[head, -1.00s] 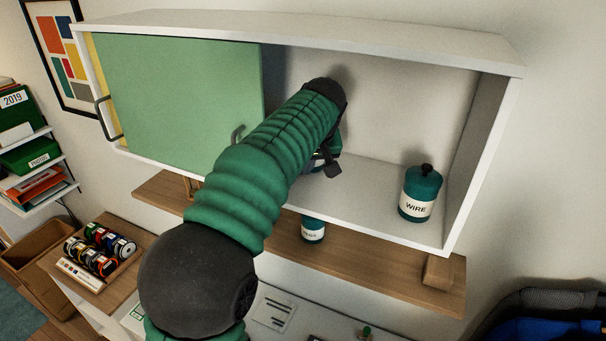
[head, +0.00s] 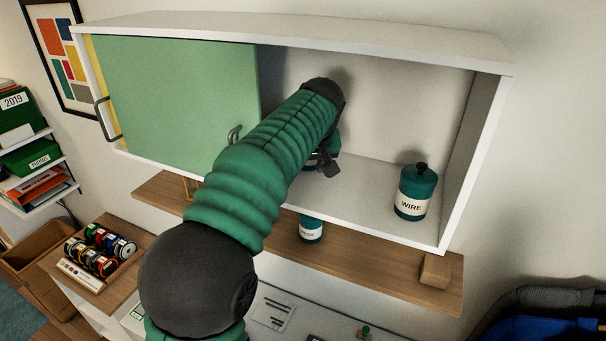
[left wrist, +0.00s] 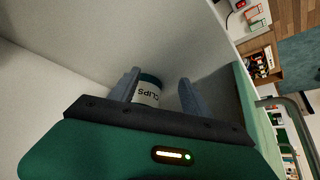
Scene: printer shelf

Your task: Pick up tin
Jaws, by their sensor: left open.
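My left gripper (left wrist: 157,95) is open inside the cabinet, its two fingers apart in the left wrist view. A tin labelled CLIPS (left wrist: 147,92) with a green lid stands between and beyond the fingers; I cannot tell whether they touch it. In the head view my left arm reaches into the open right part of the cabinet and hides most of this tin and the gripper. A green tin labelled WIRE (head: 415,192) stands upright to the right on the cabinet floor. Another green tin (head: 311,229) stands on the wooden shelf below. My right gripper is not in view.
The white cabinet (head: 300,27) has a green sliding door (head: 175,100) across its left part, with its edge close to my arm. The right side wall is beyond the WIRE tin. A rack of spools (head: 100,250) stands lower left.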

